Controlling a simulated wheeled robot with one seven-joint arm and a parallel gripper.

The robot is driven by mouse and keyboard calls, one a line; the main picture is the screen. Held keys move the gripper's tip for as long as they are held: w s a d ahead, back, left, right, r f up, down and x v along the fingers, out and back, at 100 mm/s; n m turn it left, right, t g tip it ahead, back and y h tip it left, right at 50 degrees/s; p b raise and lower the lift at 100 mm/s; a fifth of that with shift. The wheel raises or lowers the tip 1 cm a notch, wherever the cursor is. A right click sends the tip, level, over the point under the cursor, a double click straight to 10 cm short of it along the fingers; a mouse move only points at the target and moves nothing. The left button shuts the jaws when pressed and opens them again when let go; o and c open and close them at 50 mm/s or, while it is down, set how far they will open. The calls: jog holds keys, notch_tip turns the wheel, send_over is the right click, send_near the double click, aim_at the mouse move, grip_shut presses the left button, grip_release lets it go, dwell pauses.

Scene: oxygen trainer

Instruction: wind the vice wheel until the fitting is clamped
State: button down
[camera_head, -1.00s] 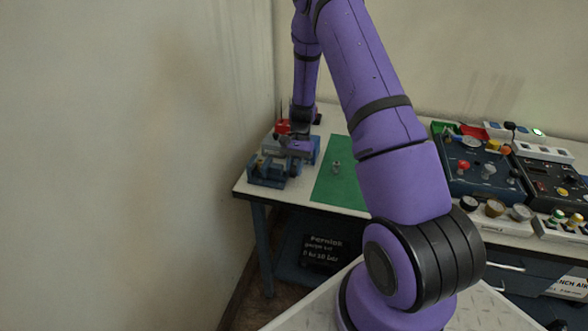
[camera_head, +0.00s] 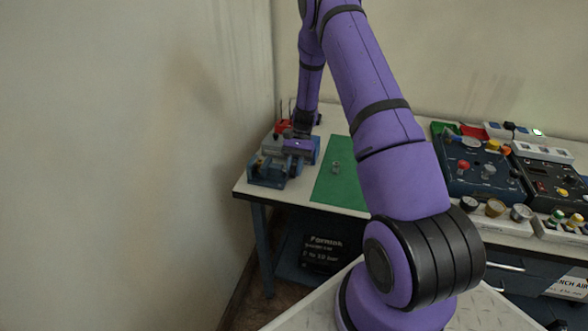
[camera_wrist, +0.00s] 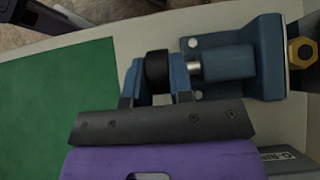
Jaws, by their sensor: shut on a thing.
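The blue vice (camera_head: 268,170) stands at the left end of the bench, and its blue body (camera_wrist: 268,55) fills the upper right of the wrist view. My gripper (camera_wrist: 157,78) is shut on a black round part, which looks like the vice wheel (camera_wrist: 156,67). A bright shaft leads from there into the vice body. A brass hexagonal piece (camera_wrist: 302,52), perhaps the fitting, shows at the right edge of the wrist view. Whether jaws touch it cannot be seen. In the head view my gripper (camera_head: 297,146) is at the vice, its fingertips hidden.
Red items (camera_head: 283,126) stand behind the vice. Dark control panels (camera_head: 478,165) fill the bench's right side. A wall is close on the left.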

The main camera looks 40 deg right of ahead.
jog(key=c, duration=1.3)
grip_release()
jog(key=shift+s+d, duration=0.15)
jog(key=shift+d, duration=0.05)
jog(key=v, duration=1)
jog(key=shift+d+r, duration=0.2)
jog(key=shift+r, duration=0.1)
